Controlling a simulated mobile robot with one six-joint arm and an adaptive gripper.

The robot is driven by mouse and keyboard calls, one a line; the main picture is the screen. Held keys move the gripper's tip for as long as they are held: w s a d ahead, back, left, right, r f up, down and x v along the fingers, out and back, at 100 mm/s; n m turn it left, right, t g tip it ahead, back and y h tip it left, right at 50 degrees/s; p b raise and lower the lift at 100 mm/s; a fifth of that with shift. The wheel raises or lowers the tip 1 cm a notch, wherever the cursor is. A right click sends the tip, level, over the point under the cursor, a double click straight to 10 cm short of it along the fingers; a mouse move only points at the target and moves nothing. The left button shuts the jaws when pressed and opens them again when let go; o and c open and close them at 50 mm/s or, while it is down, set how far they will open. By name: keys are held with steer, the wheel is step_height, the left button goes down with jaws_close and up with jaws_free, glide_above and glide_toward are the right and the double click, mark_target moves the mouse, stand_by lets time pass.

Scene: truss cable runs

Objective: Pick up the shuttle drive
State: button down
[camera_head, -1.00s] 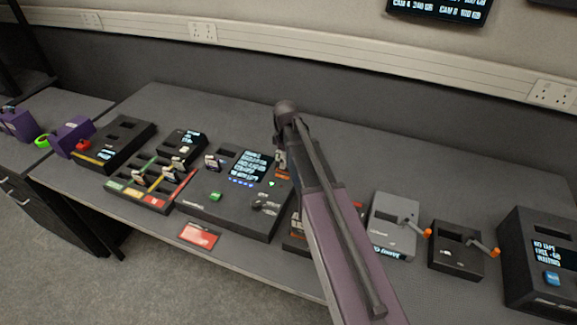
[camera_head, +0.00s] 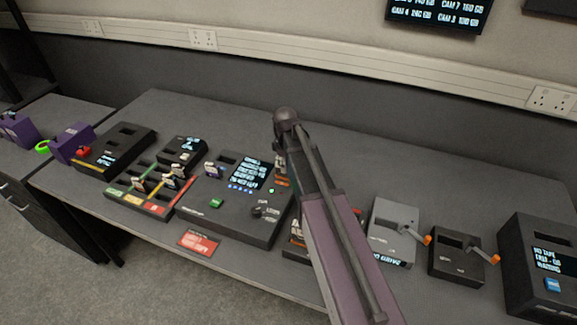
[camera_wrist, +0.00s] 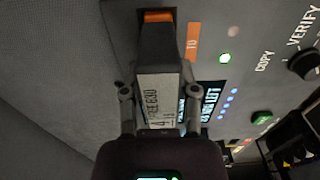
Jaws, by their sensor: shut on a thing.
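My gripper (camera_wrist: 157,95) is shut on a drive with a white label (camera_wrist: 157,97) and an orange end (camera_wrist: 158,17). The label partly reads "FREE 630"; the rest is unclear. I take this to be the shuttle drive. It is at the edge of the dark copy console (camera_wrist: 285,100), beside its orange "TO" mark (camera_wrist: 193,42). I cannot tell whether the drive still sits in the slot there. In the head view, my gripper (camera_head: 280,165) is at the console's (camera_head: 228,212) right back corner, partly hidden by my arm.
A rack with small cards (camera_head: 150,190) stands left of the console, with a black box (camera_head: 115,148) behind it. A red card (camera_head: 199,243) lies in front. Two crank boxes, grey (camera_head: 392,225) and black (camera_head: 457,250), stand right of my arm. The back of the table is clear.

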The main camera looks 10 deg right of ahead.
steer(key=shift+r+p, duration=4.7)
steer(key=shift+r, duration=0.15)
